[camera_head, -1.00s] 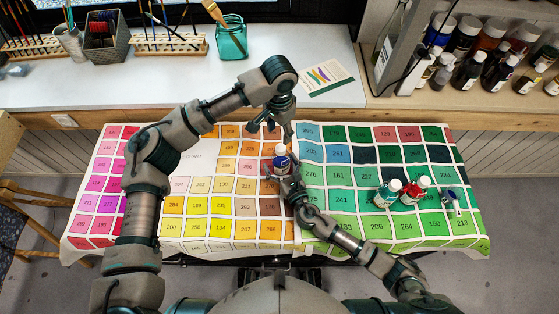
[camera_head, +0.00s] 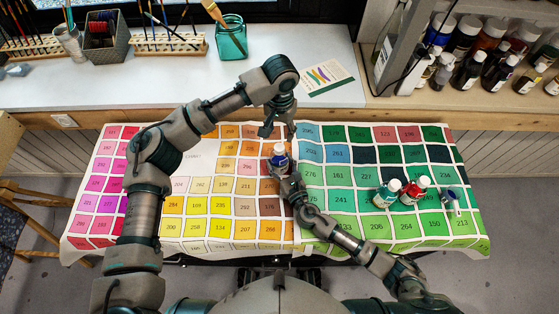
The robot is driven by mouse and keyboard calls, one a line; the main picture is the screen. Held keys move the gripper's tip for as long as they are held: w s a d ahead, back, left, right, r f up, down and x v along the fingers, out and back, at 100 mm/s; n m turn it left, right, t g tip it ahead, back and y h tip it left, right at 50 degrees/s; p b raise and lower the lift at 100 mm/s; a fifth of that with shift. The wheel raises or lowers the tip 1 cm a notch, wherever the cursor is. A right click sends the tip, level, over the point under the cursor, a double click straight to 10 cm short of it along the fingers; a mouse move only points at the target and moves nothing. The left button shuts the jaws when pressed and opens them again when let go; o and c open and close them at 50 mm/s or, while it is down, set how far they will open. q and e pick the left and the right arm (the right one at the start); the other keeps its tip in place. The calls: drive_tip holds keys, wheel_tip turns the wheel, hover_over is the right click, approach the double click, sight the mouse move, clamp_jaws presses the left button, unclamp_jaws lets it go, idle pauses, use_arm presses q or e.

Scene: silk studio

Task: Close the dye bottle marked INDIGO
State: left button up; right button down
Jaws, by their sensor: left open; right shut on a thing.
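A small blue bottle (camera_head: 279,162) with a white top (camera_head: 279,149) stands upright near the middle of the color-chart cloth. Its label is too small to read, so I cannot confirm INDIGO. My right gripper (camera_head: 283,176) reaches in from the lower right and is shut on the blue bottle, hiding its lower part. My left gripper (camera_head: 278,130) points down just above and behind the bottle's top in the picture. It is open and empty, apart from the top. Whether the white top is a seated cap or the bare neck is too small to tell.
A green bottle (camera_head: 387,194) and a red bottle (camera_head: 413,190), both white-topped, stand at the right of the cloth (camera_head: 330,228). A small dark-blue item (camera_head: 448,195) lies beside them. Shelved bottles (camera_head: 470,70) and a teal jar (camera_head: 231,40) are farther back.

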sight(281, 147)
use_arm(q)
drive_tip(key=shift+n, duration=0.3)
drive_tip(key=shift+d, duration=0.2)
use_arm(e)
drive_tip(key=shift+d, duration=0.15)
use_arm(q)
drive_tip(key=shift+f, duration=4.05)
clamp_jaws()
drive_tip(key=m, duration=0.4)
drive_tip(key=shift+s, duration=0.1)
drive_tip(key=m, duration=0.3)
drive_tip(key=shift+m, duration=0.4)
drive_tip(key=shift+o, duration=0.7)
unclamp_jaws()
